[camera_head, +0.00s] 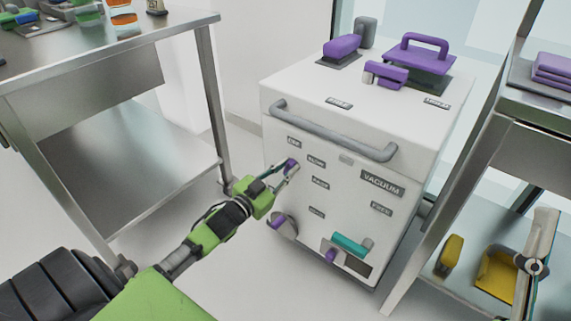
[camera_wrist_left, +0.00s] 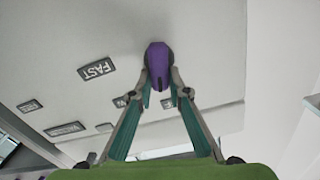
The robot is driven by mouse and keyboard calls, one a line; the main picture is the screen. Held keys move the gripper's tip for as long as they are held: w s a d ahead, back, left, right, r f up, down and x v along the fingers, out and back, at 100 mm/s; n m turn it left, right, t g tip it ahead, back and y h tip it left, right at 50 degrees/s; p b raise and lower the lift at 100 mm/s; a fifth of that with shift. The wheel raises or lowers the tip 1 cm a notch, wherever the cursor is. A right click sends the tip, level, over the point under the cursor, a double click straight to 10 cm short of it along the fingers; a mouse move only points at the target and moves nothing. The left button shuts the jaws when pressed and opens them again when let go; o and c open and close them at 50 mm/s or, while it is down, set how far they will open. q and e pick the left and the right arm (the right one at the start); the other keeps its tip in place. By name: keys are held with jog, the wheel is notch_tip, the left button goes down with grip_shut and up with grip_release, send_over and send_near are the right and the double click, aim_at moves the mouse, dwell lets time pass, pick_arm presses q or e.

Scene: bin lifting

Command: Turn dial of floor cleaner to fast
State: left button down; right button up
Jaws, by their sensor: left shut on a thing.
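The floor cleaner is a white box-shaped machine (camera_head: 335,180) with a grey handle bar. Its small purple dial (camera_head: 291,163) is on the upper left of the front panel, beside several labels, including SLOW and FAST (camera_head: 320,183). My left gripper (camera_head: 285,172) is shut on the dial. In the left wrist view the dial (camera_wrist_left: 158,60) stands between the two fingertips, and the FAST label (camera_wrist_left: 97,70) lies to its left.
A metal table (camera_head: 190,22) with a lower shelf stands at the left. Another metal rack (camera_head: 450,150) stands close at the right. Purple-handled parts (camera_head: 425,55) sit on top.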

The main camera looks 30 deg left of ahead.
pick_arm(q)
jog(key=m, duration=0.1)
jog(key=m+p, duration=0.1)
jog(key=shift+d+r+m, duration=0.1)
jog(key=shift+d+m, duration=0.1)
jog(key=shift+m, duration=0.1)
pick_arm(e)
jog(key=w+f+g+h+p, duration=0.1)
jog(key=w+f+g+h, duration=0.2)
jog(key=f, duration=0.5)
jog(key=w+f+g+h+p, duration=0.1)
jog(key=w+f+g, duration=0.3)
jog(key=f+g, duration=0.25)
pick_arm(q)
jog(key=shift+s+d+f+m+b, duration=0.1)
jog(key=shift+d+f+m+b, duration=0.25)
jog(key=shift+m, duration=2.1)
jog(key=shift+w+f+m+b, duration=0.15)
jog(key=shift+f+m, duration=0.3)
jog(key=shift+m, duration=2.05)
jog(key=shift+s+d+f+m+b, duration=0.2)
jog(key=shift+f+m+b, duration=0.15)
jog(key=shift+m, duration=2.1)
pick_arm(e)
notch_tip(320, 180, up, 7)
jog(key=s+t+y, duration=0.1)
jog(key=t+y, duration=0.1)
jog(key=t, duration=0.2)
jog(key=shift+s+a+f, duration=0.15)
jog(key=shift+a, duration=0.15)
